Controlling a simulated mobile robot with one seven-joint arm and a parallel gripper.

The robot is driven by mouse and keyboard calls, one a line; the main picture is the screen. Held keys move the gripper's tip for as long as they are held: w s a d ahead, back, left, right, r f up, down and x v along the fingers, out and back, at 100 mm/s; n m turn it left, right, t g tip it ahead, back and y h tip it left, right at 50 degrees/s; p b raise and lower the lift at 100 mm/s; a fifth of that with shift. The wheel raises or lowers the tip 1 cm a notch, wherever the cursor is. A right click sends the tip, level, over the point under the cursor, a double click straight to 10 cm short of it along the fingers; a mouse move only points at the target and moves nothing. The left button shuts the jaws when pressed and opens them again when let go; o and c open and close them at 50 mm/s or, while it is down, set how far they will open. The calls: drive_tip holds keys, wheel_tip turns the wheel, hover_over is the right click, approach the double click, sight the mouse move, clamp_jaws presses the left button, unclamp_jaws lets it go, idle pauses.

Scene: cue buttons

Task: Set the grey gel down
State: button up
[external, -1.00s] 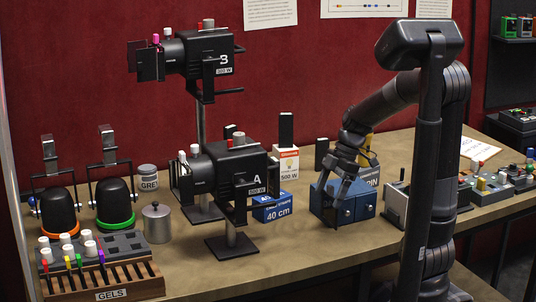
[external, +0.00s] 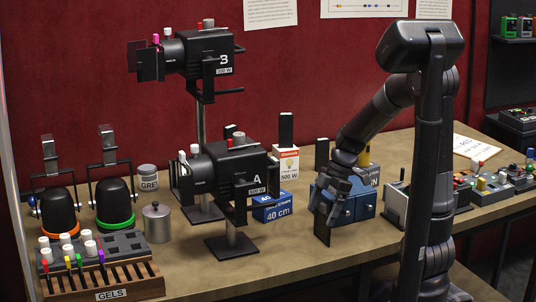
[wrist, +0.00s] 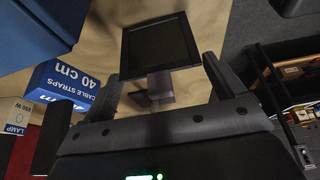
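The grey gel (wrist: 158,45) is a dark square panel with a black rim and a short lighter tab on the side towards my gripper.
Lamp A (external: 230,170) stands to the left on its black base. A blue cable-straps box (external: 271,210) is behind left. The blue drawer box (external: 352,205) is close right. The slotted GELS rack (external: 128,284) is at far left. Table in front of lamp A is clear.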

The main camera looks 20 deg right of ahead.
drive_tip(key=shift+o, duration=1.1)
drive_tip(key=shift+r, duration=0.15)
drive_tip(key=v, duration=1.2)
drive_tip(key=s+d+r+m+t+h, duration=0.1)
drive_tip(key=s+d+m+t+h, duration=0.1)
drive_tip(key=s+m, duration=0.4)
drive_tip(key=s+d+r+m+t+h, duration=0.1)
drive_tip(key=s+m, duration=0.5)
drive_tip(key=m, duration=0.6)
drive_tip(key=d+t+h, duration=0.1)
drive_tip(key=d+t, duration=0.1)
drive_tip(key=shift+r+t, duration=0.3)
